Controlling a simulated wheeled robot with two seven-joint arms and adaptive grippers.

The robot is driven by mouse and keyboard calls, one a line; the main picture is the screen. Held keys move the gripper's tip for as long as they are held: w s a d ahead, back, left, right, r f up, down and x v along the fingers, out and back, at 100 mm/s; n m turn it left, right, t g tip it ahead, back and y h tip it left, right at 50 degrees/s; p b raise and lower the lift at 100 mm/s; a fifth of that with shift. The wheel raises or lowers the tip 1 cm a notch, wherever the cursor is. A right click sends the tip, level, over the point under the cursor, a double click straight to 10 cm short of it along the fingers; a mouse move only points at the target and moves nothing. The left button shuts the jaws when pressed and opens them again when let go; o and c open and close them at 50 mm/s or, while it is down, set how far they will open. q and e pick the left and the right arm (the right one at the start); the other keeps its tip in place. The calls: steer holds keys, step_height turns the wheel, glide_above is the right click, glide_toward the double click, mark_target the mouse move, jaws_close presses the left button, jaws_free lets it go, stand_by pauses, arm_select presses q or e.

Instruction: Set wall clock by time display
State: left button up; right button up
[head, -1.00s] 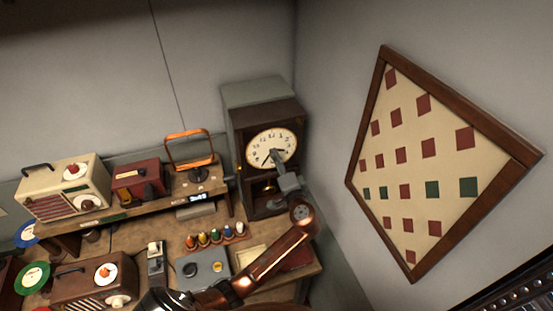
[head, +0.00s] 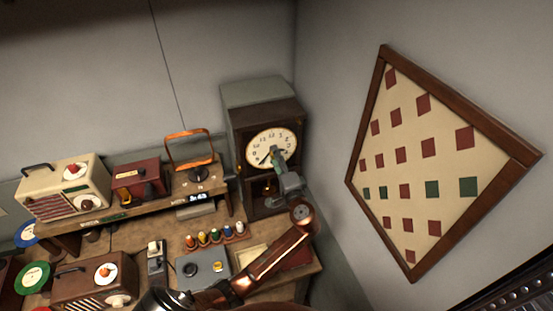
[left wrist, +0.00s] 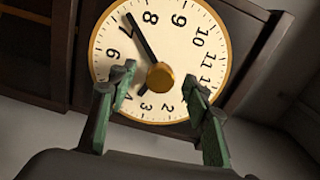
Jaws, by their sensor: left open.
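The wall clock (head: 258,143) has a dark wooden case and a cream round face. In the left wrist view its face (left wrist: 181,48) appears turned round, with a gold center knob (left wrist: 160,77). A long dark hand (left wrist: 141,37) points near the 7; a shorter hand shows partly below the knob. My left gripper (head: 276,157) is in front of the face. In the left wrist view its green-padded fingers (left wrist: 160,73) are open, apart on either side of the knob. The time display (head: 197,198) is a small lit panel under the shelf; its digits are too small to read. My right gripper is not in view.
A shelf holds a cream radio (head: 65,187), a red radio (head: 140,182) and an orange-framed stand (head: 190,150). A checkered wall board (head: 430,150) hangs at right.

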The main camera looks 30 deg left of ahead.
arm_select(q)
steer(key=shift+d, duration=0.1)
steer(key=v, duration=0.8)
stand_by(0.6)
steer(key=shift+c, duration=0.4)
steer(key=w+a+n+h+b, duration=0.2)
steer(key=a+n+b, duration=0.1)
steer(key=n, duration=0.7)
steer(key=w+a+n+h+b, duration=0.2)
steer(key=w+a+n+b, duration=0.1)
steer(key=n, duration=0.8)
steer(key=shift+a+r+n+b, duration=0.15)
steer(key=shift+n+b, duration=0.15)
steer(key=shift+b, duration=0.45)
